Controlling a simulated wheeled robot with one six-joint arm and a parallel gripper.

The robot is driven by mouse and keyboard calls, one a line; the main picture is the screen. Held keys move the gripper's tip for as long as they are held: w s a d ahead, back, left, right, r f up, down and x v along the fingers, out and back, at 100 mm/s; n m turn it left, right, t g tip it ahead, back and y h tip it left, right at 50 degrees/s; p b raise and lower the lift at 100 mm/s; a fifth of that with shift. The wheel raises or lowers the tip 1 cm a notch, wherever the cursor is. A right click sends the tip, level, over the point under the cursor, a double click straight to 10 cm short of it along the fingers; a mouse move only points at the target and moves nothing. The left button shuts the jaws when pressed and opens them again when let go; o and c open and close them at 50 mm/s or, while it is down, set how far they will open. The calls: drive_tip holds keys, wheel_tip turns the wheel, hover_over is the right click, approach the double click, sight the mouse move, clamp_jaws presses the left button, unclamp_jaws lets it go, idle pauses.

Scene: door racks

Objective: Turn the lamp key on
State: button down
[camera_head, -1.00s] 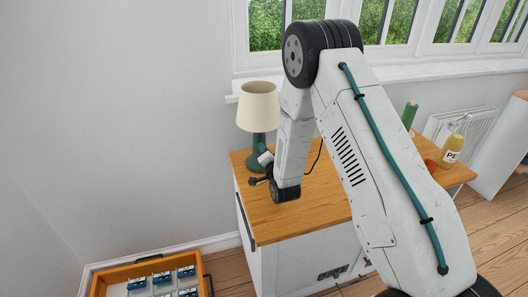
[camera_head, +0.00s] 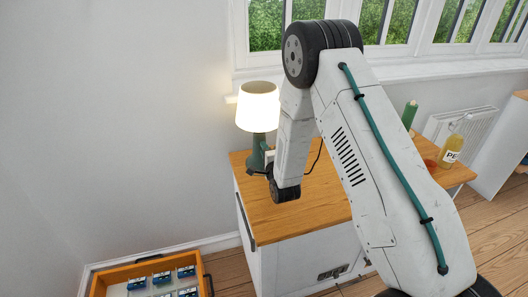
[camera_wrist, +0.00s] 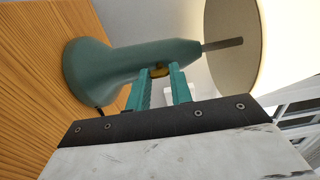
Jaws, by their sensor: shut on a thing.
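The lamp has a green base (camera_head: 257,153) and a cream shade (camera_head: 258,106), and it stands upright on the wooden cabinet top. Its shade glows brightly. In the wrist view the green base (camera_wrist: 125,65) and the lit shade (camera_wrist: 262,45) fill the upper part. The lamp key (camera_wrist: 160,71) is a small brass-coloured piece on the lamp's neck. My gripper (camera_wrist: 160,80) has its teal fingers on either side of the key and is shut on it. In the head view my arm hides most of the gripper.
The wooden cabinet top (camera_head: 295,215) is clear in front of the lamp. A wall and window sill lie behind. A green bottle (camera_head: 409,115) and a yellow bottle (camera_head: 451,151) stand to the right. An orange-framed drawer (camera_head: 120,277) with blue items is at lower left.

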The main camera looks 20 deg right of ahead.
idle(0.4)
drive_tip(key=c, duration=1.2)
unclamp_jaws()
drive_tip(key=shift+c, duration=0.2)
drive_tip(key=shift+s, duration=0.1)
drive_tip(key=s, duration=0.7)
drive_tip(key=shift+s, duration=0.3)
drive_tip(key=shift+r, duration=0.1)
